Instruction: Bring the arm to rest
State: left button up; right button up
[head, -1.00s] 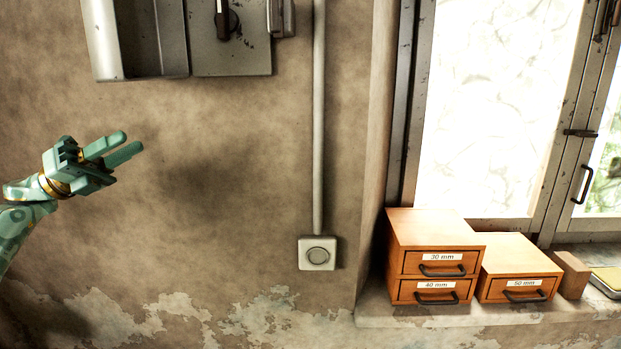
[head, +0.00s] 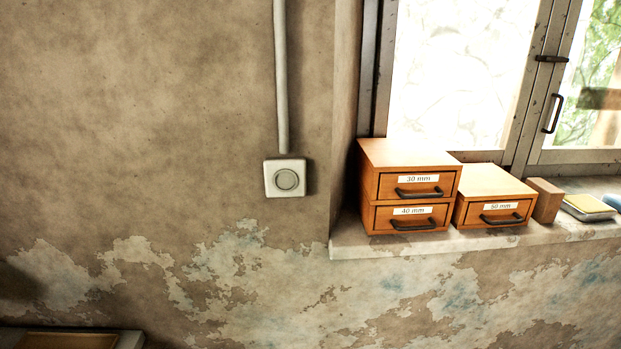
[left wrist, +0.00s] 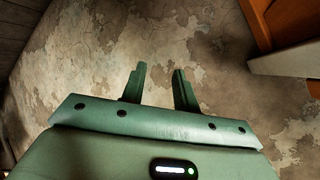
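My left gripper (left wrist: 159,88) shows in the left wrist view, with its two green fingers apart and nothing between them. The left gripper is out of the head view now. My right gripper is in neither view.
Wooden drawer boxes (head: 412,217), labelled 30 mm, 40 mm and 50 mm, stand on the window sill (head: 380,246). A small wooden block (head: 547,203) is beside them. A round wall switch (head: 285,179) sits below a pipe (head: 281,80). A dark-edged surface (head: 130,340) shows at the lower left.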

pick_arm(q)
jog(key=s+d+f+n+g+b, duration=0.1)
jog(key=s+d+f+g, duration=0.2)
jog(key=s, duration=0.9)
jog(key=s+d+f+n+g+b, duration=0.1)
jog(key=s+d+f+n+g, duration=0.1)
jog(key=s+f, duration=0.7)
jog(key=s+d+f+n+g+b, duration=0.2)
jog(key=s+d+f+g, duration=0.2)
jog(key=s, duration=1.2)
notch_tip(320, 180, down, 2)
jog(key=shift+f+g+y, duration=0.15)
jog(key=shift+g+y, duration=0.25)
jog(key=shift+g, duration=0.1)
jog(key=shift+d, duration=0.1)
jog(key=shift+o, duration=0.3)
